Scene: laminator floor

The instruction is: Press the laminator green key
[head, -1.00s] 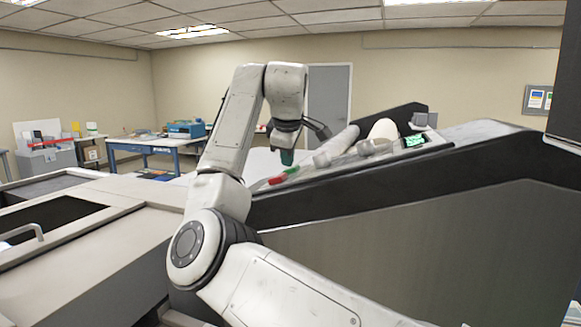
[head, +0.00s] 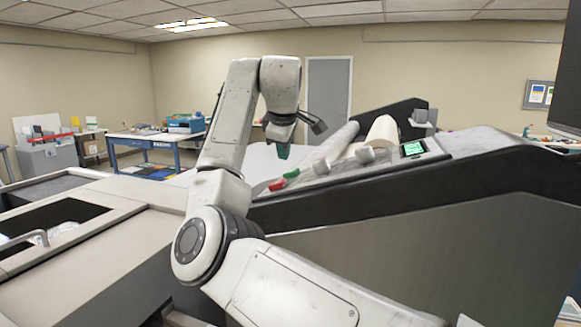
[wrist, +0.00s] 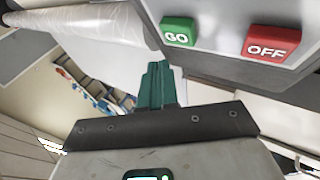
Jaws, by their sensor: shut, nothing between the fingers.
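The green key, marked GO, (wrist: 178,31) is at the top middle of the wrist view, on the laminator's grey panel. It also shows small in the head view (head: 291,174). The red OFF key (wrist: 270,43) sits to its right in the wrist view, and in the head view (head: 278,185) just below it. My gripper (wrist: 158,70) has green fingers, shut and empty. Its tips lie just below and left of the green key in the wrist view, with a visible gap. In the head view my gripper (head: 284,152) hangs just above the keys.
The laminator's sloped panel carries grey knobs (head: 321,167) and a lit green screen (head: 413,149) farther right. A white roll (wrist: 95,22) crosses the upper left of the wrist view. A blue table (head: 148,141) stands far behind.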

